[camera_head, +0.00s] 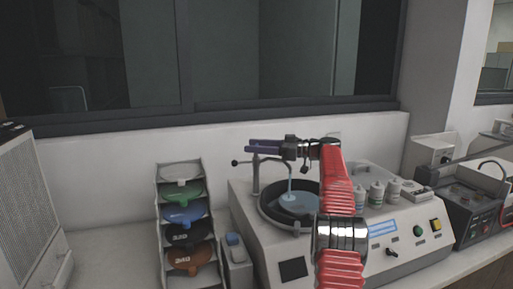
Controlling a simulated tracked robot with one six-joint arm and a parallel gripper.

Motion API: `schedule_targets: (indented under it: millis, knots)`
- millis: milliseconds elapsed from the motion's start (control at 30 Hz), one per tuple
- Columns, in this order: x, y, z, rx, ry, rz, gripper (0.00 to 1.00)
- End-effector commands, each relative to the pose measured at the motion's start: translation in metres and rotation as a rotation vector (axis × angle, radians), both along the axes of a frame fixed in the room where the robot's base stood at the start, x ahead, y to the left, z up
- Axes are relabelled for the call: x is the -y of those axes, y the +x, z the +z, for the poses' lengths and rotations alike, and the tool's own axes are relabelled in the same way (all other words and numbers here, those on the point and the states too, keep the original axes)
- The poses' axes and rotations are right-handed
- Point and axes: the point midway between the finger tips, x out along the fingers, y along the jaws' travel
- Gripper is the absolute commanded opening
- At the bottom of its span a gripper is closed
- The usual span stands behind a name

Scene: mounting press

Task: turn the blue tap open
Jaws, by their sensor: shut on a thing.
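My gripper (264,147) is at the end of my red arm, above the back of the grinding machine (295,262). It points left, and its dark purple fingers are close together at the top of a grey upright post (256,178). It is shut on the blue tap, which the fingers mostly hide, so its angle cannot be told. A thin pale blue column (290,184), which looks like water, stands below my gripper. It meets a pale blue patch (290,199) on the dark round platen.
A rack (161,207) of several coloured discs stands left of the machine, with a small blue-topped box (234,248) between them. Several white bottles (377,194) stand on the machine at right. Another machine (469,205) is farther right. A grey vented unit (30,205) stands far left.

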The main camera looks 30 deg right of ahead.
Motion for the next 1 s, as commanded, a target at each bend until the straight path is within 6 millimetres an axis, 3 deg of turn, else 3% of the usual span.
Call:
schedule_targets:
  millis: [100,133,400,733,1000]
  knots:
    - [0.0,0.0,0.002,0.004,0.001,-0.003,0.24]
    - [0.0,0.0,0.002,0.004,0.001,-0.003,0.47]
    - [0.0,0.0,0.001,0.002,0.001,-0.002,0.66]
    - [0.003,-0.002,0.001,0.001,0.0,-0.002,0.66]
    - [0.025,-0.023,0.0,0.001,0.001,-0.004,0.66]
